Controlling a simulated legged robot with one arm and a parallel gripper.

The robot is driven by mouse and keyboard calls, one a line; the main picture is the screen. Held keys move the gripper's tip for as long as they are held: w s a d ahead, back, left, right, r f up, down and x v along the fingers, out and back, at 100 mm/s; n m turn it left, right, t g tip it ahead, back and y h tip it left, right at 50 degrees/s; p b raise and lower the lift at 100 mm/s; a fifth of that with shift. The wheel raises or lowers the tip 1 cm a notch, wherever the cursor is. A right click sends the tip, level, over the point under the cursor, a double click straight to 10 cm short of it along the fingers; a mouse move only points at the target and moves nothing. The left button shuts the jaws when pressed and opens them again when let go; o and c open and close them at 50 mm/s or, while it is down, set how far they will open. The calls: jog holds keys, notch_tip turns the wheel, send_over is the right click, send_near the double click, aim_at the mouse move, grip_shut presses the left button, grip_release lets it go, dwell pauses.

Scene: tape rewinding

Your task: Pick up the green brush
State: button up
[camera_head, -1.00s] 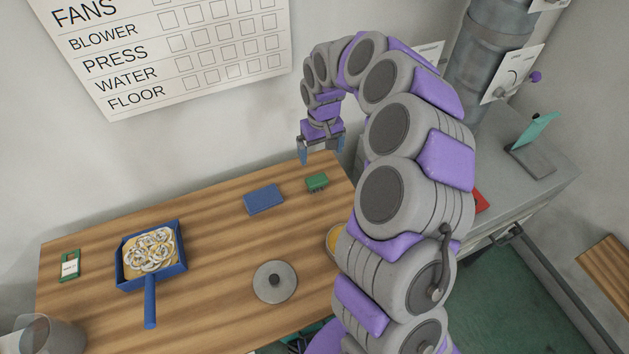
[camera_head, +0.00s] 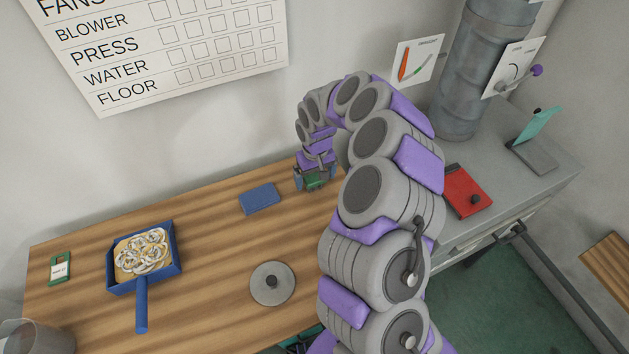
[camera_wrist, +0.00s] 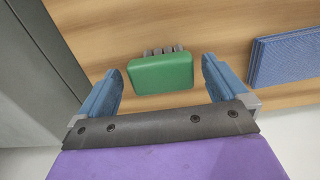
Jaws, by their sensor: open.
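The green brush (camera_wrist: 161,73) lies on the wooden table in the wrist view, with its green back up and grey bristles showing at its far edge. My gripper (camera_wrist: 163,84) is open, with one blue finger on each side of the brush and a visible gap on both sides. In the head view my gripper (camera_head: 313,185) is low over the table's back right part, and the green brush (camera_head: 316,181) is partly hidden between the fingers.
A blue block (camera_head: 260,198) lies left of my gripper. A blue pan (camera_head: 177,266) with pale coils, a round grey lid (camera_head: 272,284) and a green-framed tag (camera_head: 61,268) are farther left and forward. A grey cabinet (camera_head: 545,195) with a red device (camera_head: 468,190) stands right.

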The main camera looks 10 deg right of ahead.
aim_at(314, 177)
jog(key=shift+a+f, duration=0.1)
jog(key=shift+f, duration=0.25)
jog(key=shift+a, duration=0.15)
jog(key=c, duration=1.1)
notch_tip(314, 177, up, 10)
jog(key=shift+r+p, duration=0.1)
jog(key=shift+p, duration=1.05)
